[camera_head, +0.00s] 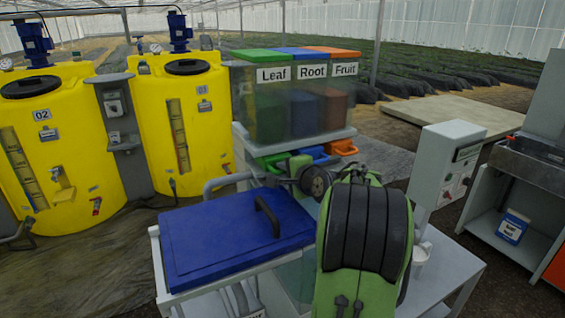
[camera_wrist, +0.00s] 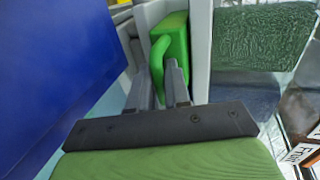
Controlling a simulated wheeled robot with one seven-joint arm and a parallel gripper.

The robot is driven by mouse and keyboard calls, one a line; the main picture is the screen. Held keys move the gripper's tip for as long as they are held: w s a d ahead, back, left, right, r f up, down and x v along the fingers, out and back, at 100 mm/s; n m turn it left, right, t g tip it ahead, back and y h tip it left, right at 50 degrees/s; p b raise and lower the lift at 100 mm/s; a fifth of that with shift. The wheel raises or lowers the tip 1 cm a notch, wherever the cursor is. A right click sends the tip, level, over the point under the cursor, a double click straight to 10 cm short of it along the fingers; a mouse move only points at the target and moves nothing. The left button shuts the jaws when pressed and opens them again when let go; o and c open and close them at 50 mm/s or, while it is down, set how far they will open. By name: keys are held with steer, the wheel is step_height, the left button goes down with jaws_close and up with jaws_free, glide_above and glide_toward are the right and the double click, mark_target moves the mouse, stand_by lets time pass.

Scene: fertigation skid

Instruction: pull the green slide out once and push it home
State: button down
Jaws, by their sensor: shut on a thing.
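The green slide (camera_head: 268,162) sits under the hopper section labelled Leaf, in the head view partly hidden behind my arm. In the wrist view its bright green body (camera_wrist: 174,40) and curved handle (camera_wrist: 158,62) show between grey walls. My gripper (camera_wrist: 167,78) is shut on the handle, with a finger on each side of it. In the head view the gripper (camera_head: 290,167) reaches in from the right, its fingertips mostly hidden. How far the slide stands out of its guide is hard to tell.
A blue slide (camera_head: 314,154) and an orange slide (camera_head: 343,147) sit close beside the green one, under the clear hopper (camera_head: 245,95). A blue-lidded tank (camera_head: 220,235) stands just in front and looms at left in the wrist view. A grey control box (camera_head: 435,165) stands right.

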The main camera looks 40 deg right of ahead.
steer(key=c, duration=1)
jaws_free()
steer(key=shift+s, duration=0.1)
steer(key=s+a+b, duration=0.2)
steer(key=s+b, duration=0.1)
steer(key=s, duration=0.3)
steer(key=shift+s, duration=0.25)
